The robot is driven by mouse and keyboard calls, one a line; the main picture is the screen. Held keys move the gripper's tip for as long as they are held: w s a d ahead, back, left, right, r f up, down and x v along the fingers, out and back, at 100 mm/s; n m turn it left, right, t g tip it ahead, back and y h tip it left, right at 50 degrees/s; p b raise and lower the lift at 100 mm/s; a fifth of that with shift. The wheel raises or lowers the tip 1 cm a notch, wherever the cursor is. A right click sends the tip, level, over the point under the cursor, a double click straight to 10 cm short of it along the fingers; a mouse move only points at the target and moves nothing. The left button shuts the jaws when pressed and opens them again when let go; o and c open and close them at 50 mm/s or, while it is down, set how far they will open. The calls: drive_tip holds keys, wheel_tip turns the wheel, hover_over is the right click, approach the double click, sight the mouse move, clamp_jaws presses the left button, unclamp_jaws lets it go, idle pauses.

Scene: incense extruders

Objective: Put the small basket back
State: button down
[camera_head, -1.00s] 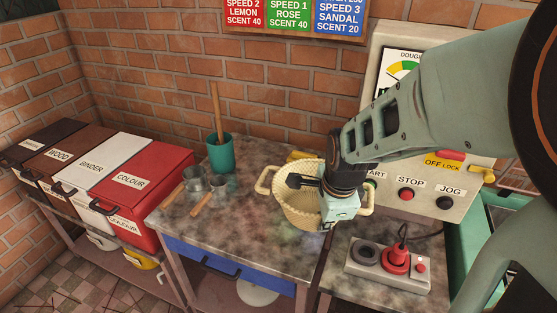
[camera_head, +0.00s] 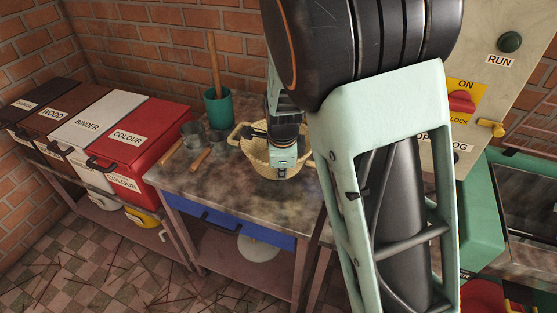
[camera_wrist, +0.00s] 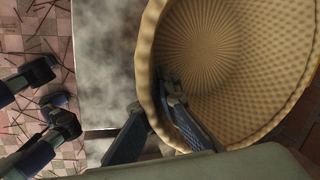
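The small cream woven basket (camera_head: 258,157), with a looped handle at each side, is over the right part of the stone-topped bench (camera_head: 225,185). My gripper (camera_head: 262,134) is at its rim, partly hidden by my wrist. In the wrist view, the basket (camera_wrist: 225,50) fills the upper right with its inside showing. The fingers of my gripper (camera_wrist: 155,105) straddle its rim, one inside and one outside, and look closed on it. I cannot tell whether the basket's base touches the bench.
A teal cup (camera_head: 218,108) with a wooden pestle, and metal scoops (camera_head: 194,132) with wooden handles, stand left of the basket. A red COLOUR bin (camera_head: 130,135) is farther left. The control panel (camera_head: 505,85) is at right.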

drive_tip(key=shift+w+a+f, duration=0.45)
drive_tip(key=shift+f, duration=0.3)
drive_tip(key=shift+s+b+x, duration=0.2)
drive_tip(key=shift+x, duration=0.6)
drive_tip(key=shift+s+b+x, duration=0.15)
drive_tip(key=shift+x, duration=0.6)
drive_tip(key=shift+f, duration=0.1)
drive_tip(key=shift+f, duration=0.15)
drive_tip(key=c, duration=2.2)
unclamp_jaws()
drive_tip(key=shift+o, duration=0.2)
drive_tip(key=p+v, duration=0.2)
drive_tip(key=v, duration=1)
